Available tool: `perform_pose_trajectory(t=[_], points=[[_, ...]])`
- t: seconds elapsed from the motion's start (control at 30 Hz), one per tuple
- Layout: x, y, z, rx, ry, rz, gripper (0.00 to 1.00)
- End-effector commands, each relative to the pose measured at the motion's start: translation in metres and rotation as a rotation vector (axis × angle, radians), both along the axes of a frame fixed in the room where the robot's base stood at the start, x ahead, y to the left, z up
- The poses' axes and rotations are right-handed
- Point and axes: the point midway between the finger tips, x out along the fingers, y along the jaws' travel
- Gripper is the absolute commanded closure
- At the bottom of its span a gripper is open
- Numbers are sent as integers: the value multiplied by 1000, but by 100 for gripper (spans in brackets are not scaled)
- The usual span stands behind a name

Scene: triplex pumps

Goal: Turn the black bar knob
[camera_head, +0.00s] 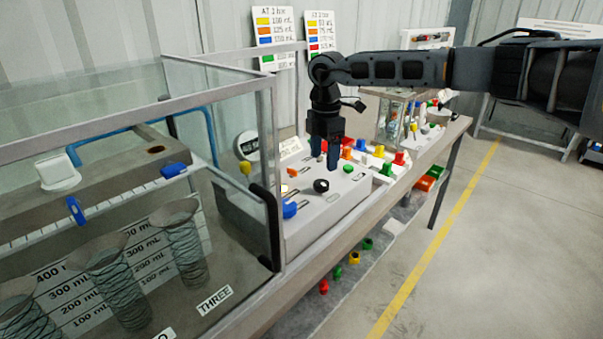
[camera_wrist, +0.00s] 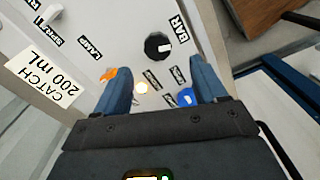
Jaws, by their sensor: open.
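The black bar knob (camera_head: 321,185) sits on the grey sloped panel of the control box. In the wrist view the black knob (camera_wrist: 158,46) lies beside a "BAR" label, with a pale mark on its face. My gripper (camera_head: 327,160) points down above the panel, just behind and above the knob in the head view. In the wrist view my gripper (camera_wrist: 160,80) has its two blue-grey fingers spread wide with nothing between them at their tips. The knob appears beyond the fingertips and apart from them.
A blue knob (camera_head: 289,209), an orange knob (camera_wrist: 108,74) and a lit white button (camera_wrist: 141,87) share the panel. Coloured knobs, such as a green one (camera_head: 348,169), stand to the right. A glass tank (camera_head: 150,200) with a metal frame stands at the left. The floor at right is clear.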

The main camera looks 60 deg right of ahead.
Motion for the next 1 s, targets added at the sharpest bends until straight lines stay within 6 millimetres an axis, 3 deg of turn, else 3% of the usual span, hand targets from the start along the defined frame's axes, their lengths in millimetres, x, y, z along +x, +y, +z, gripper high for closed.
perform_pose_trajectory(t=[0.17,0.6,1.0], points=[[-1,-1,-8,-1,2,-4,29],[-1,-1,-68,-1,2,-4,29],[-1,-1,-78,-3,1,-2,29]])
